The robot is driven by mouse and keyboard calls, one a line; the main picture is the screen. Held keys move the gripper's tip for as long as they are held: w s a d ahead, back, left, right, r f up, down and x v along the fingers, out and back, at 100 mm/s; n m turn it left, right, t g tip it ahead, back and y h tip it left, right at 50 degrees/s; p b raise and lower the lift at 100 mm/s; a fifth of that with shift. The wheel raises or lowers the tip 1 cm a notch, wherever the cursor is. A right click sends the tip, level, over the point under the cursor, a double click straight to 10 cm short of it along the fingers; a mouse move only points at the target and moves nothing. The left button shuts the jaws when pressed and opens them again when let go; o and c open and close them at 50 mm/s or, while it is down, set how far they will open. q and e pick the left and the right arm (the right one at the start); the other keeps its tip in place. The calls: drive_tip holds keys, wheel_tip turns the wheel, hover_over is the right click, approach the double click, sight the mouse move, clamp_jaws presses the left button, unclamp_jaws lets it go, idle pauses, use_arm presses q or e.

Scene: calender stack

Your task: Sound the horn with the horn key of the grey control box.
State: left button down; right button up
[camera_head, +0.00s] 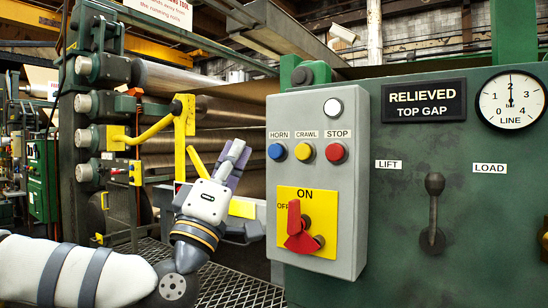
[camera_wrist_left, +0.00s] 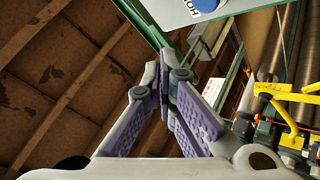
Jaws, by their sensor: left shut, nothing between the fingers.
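The grey control box (camera_head: 318,180) faces me in the middle of the head view. Its blue horn key (camera_head: 277,152) is the leftmost of a row, beside a yellow crawl key (camera_head: 305,152) and a red stop key (camera_head: 337,152). My left gripper (camera_head: 238,153) is just left of the box, fingers pointing up, apart from the horn key in the picture. In the left wrist view its purple-padded fingers (camera_wrist_left: 164,80) meet at the tips with nothing between them. The blue key (camera_wrist_left: 205,4) is partly cut off at that view's top edge. My right gripper is not in view.
A red rotary switch (camera_head: 299,228) on a yellow plate sits low on the box, its handle pointing up-left near OFF. A green panel (camera_head: 450,200) to the right carries a lever (camera_head: 434,210), a RELIEVED sign and a dial. Rollers and yellow brackets (camera_head: 185,125) stand behind my gripper.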

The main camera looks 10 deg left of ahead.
sight(276, 151)
use_arm(q)
drive_tip(key=shift+w+d+b, duration=0.25)
drive_tip(key=shift+w+d, duration=0.1)
drive_tip(key=shift+w, duration=0.6)
drive_tip(key=shift+w+d+b, duration=0.3)
drive_tip(key=shift+w, duration=0.6)
drive_tip(key=shift+w+d+b, duration=0.25)
drive_tip(key=shift+w+d, duration=0.1)
drive_tip(key=shift+w, duration=0.6)
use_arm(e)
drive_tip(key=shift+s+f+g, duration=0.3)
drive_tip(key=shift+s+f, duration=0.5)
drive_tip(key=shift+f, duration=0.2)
use_arm(q)
drive_tip(key=shift+w+d, duration=0.15)
drive_tip(key=shift+w, duration=0.25)
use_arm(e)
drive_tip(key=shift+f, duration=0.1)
